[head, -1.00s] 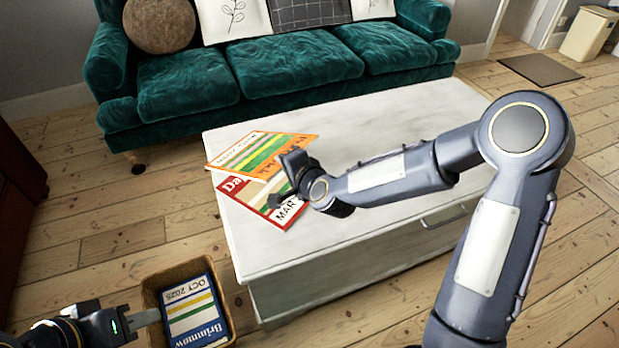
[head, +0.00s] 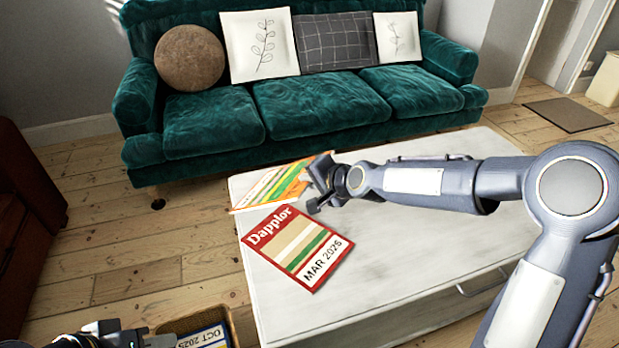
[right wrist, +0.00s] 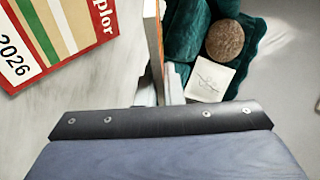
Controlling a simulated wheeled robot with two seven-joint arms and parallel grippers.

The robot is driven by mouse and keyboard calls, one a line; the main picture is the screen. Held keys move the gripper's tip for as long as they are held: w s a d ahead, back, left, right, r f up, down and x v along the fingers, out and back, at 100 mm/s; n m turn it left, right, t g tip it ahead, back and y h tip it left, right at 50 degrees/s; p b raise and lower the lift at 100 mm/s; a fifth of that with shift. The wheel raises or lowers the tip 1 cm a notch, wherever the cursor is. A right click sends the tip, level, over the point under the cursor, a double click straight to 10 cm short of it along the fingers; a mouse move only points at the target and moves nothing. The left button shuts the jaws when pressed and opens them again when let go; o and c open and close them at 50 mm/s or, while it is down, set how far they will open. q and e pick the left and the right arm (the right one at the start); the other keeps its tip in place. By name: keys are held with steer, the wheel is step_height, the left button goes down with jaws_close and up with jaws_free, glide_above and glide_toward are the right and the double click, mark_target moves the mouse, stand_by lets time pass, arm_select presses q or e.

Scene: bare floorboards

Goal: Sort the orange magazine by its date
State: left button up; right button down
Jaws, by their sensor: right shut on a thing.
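The orange magazine (head: 268,188) is at the far left part of the white coffee table in the head view, its right part hidden by my right gripper. It shows striped bands, and I cannot read its date. My right gripper (head: 316,187) is shut on its right side. In the right wrist view the orange magazine (right wrist: 154,35) shows nearly edge-on between the fingers. My left gripper (head: 150,341) is at the bottom left by the basket, mostly cut off, and its jaws are unclear.
A wicker basket (head: 233,325) on the floor holds a blue OCT magazine (head: 205,338). A green sofa (head: 310,105) stands behind the table.

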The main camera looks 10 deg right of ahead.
steer(key=shift+s+d+f+m+t+y+b, duration=0.15)
steer(key=shift+s+d+f+t+y+b, duration=0.35)
steer(key=shift+f+b, duration=2.15)
steer(key=shift+s+d+f+m+t+y+b, duration=0.1)
steer(key=shift+s+d+f+t+y+b, duration=0.3)
steer(key=shift+f+b, duration=2.25)
steer(key=shift+s+d+f+m+t+y+b, duration=0.25)
steer(key=shift+d+f+b, duration=0.45)
steer(key=shift+f+b, duration=1.9)
steer(key=shift+w+r+b, duration=0.1)
steer(key=shift+r+b, duration=0.55)
steer(key=c, duration=1.5)
jaws_free()
